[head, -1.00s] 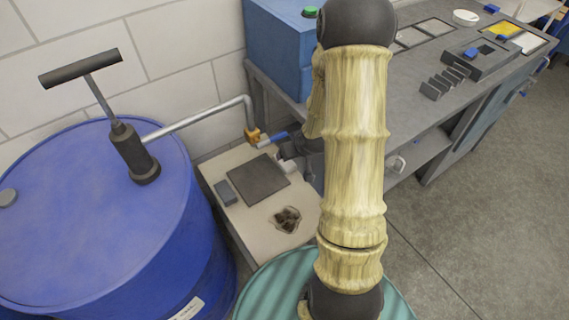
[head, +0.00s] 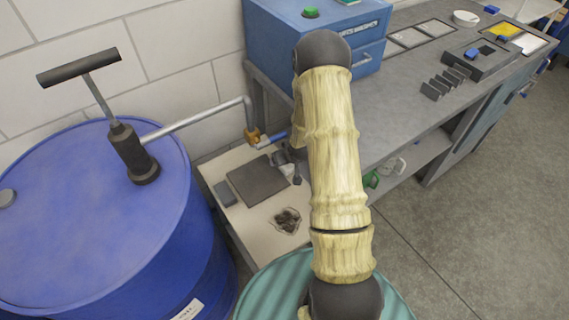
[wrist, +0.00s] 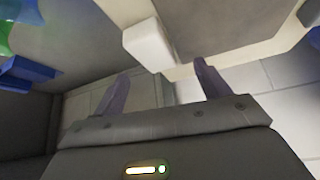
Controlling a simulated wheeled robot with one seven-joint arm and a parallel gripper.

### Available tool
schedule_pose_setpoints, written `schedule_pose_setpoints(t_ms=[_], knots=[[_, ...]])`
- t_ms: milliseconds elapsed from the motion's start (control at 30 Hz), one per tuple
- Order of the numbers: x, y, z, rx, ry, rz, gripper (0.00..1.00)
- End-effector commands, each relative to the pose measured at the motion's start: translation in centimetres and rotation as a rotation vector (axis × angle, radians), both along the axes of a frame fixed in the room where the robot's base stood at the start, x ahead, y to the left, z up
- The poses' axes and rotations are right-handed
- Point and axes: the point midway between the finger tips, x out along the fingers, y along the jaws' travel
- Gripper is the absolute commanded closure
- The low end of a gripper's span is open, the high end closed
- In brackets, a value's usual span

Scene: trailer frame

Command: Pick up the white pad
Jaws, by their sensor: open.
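The white pad (wrist: 148,44) is a small pale block in the upper middle of the wrist view. It lies at the edge of a grey plate, just beyond my fingertips. My gripper (wrist: 162,68) is open, with its two purple-grey fingers apart and nothing between them. In the head view a small white piece (head: 287,169), which looks like the pad, shows at the right edge of the dark plate (head: 257,180). My gripper is mostly hidden behind my arm there. I cannot tell whether a finger touches the pad.
A beige bench (head: 247,222) bears a grey block (head: 225,194) and a dark crumpled rag (head: 287,220). A blue drum (head: 85,220) with a hand pump (head: 132,152) stands left. A blue drawer box (head: 352,48) sits on the grey workbench (head: 425,75) behind.

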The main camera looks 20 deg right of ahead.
Motion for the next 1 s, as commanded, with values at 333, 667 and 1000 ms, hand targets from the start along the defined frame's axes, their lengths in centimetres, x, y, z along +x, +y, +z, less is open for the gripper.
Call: schedule_pose_setpoints(t_ms=[333, 667, 1000], knots=[[0.2, -0.2, -0.6, 0.0, 0.002, 0.0, 0.25], [2.1, -0.7, -4.3, 0.0, 0.001, 0.001, 0.25], [2.4, -0.8, -4.6, 0.0, 0.001, 0.0, 0.25]])
